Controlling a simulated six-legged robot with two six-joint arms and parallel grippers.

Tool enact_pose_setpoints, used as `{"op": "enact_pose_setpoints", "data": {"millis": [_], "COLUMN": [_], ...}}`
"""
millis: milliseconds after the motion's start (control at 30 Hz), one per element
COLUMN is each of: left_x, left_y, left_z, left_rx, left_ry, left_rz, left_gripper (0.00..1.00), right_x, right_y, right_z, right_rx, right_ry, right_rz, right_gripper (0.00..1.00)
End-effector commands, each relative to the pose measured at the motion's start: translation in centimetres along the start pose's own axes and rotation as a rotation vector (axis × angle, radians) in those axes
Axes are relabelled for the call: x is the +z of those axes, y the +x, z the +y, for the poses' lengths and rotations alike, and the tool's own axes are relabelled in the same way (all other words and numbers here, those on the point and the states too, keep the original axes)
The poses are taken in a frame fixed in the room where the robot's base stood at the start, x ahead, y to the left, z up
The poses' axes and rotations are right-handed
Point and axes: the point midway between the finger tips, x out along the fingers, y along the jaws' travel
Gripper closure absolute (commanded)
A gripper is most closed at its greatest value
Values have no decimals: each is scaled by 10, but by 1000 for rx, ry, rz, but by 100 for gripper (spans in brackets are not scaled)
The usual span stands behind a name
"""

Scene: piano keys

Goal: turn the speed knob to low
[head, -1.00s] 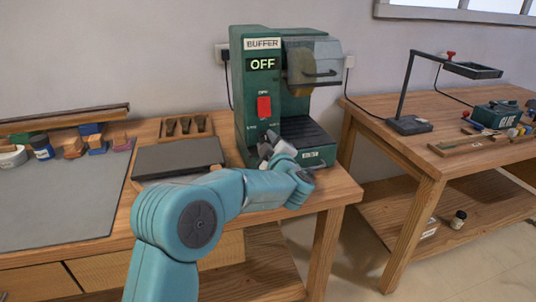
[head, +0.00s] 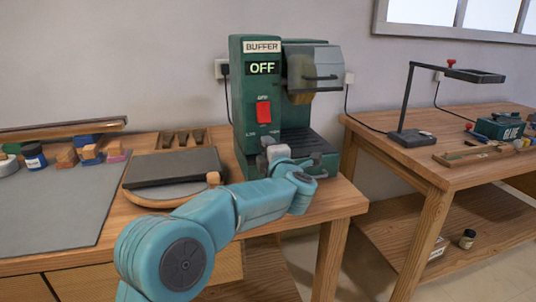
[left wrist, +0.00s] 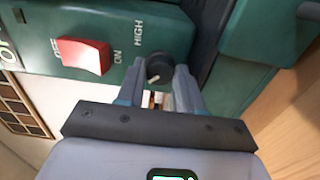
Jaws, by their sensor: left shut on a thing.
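The green buffer machine (head: 247,90) stands at the right end of the near bench, and its display reads OFF. Its red rocker switch (head: 263,112) also shows in the left wrist view (left wrist: 84,56), with OFF and ON lettering. The round dark speed knob (left wrist: 158,68) sits below the HIGH lettering in the left wrist view. A pale pointer mark shows on its face. My left gripper (left wrist: 159,74) is shut on the knob, one finger on each side. In the head view my left gripper (head: 268,143) is at the machine's lower front and hides the knob. My right gripper is not in view.
A grey slab on a wooden board (head: 175,167) lies left of the machine. A wooden holder (head: 184,138) stands behind it. Blocks and a jar (head: 34,156) are at the far left. A second bench (head: 400,165) with a lamp stands at the right.

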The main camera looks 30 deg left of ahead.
Motion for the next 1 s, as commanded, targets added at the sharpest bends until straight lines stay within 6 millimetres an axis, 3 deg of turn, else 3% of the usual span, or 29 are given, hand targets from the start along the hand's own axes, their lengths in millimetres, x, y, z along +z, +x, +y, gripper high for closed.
{"op": "enact_pose_setpoints", "data": {"millis": [500,533,600,1000], "left_x": [0,0,0,0], "left_y": [0,0,0,0], "left_z": [0,0,0,-1], "left_rx": [0,0,0,-2], "left_ry": [-20,-20,-20,-18], "left_rz": [1,1,1,0], "left_gripper": [95,61,39,39], "right_x": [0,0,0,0], "right_y": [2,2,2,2], "right_z": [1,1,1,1], "right_rx": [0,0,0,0], "right_ry": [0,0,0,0], "right_rz": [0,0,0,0], "right_gripper": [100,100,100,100]}}
